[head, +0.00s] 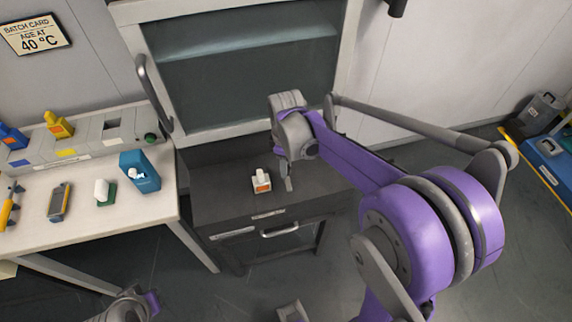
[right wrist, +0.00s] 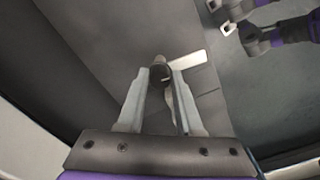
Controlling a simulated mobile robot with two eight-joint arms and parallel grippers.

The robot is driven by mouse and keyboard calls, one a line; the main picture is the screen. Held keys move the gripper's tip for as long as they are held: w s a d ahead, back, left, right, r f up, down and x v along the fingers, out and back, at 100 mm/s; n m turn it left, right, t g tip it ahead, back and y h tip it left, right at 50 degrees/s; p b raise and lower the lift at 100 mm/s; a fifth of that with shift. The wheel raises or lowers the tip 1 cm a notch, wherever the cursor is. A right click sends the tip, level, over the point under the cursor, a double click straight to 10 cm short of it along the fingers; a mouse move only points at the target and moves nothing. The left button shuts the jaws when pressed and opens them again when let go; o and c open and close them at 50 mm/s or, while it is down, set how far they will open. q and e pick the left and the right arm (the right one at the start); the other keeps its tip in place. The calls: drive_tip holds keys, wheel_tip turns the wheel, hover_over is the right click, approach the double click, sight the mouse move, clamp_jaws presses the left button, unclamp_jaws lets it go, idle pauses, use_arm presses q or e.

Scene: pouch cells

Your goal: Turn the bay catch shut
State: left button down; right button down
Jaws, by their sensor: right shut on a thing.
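My right gripper (head: 288,185) points down at the top of the dark low cabinet (head: 225,200), near its front right. In the right wrist view its two fingers (right wrist: 160,92) are closed around a dark round knob, which looks like the bay catch (right wrist: 160,72). The gripper hides the catch in the head view. Which way the catch is turned is not clear. Part of my left arm (head: 130,305) shows at the bottom left of the head view; the state of its fingers cannot be made out.
A white block with an orange label (head: 262,182) stands on the cabinet, left of my right gripper. A drawer handle (head: 280,230) is on the cabinet front. A glass-fronted door (head: 240,85) rises behind. A white table (head: 155,205) with small items stands at left.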

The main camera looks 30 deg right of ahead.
drive_tip(key=m, duration=0.4)
drive_tip(key=m+b, duration=0.1)
drive_tip(key=m, duration=0.3)
drive_tip(key=shift+m, duration=0.4)
drive_tip(key=m, duration=0.4)
drive_tip(key=shift+m, duration=1.9)
drive_tip(key=c, duration=0.6)
unclamp_jaws()
wheel_tip(320, 180, up, 11)
drive_tip(key=shift+f, duration=0.1)
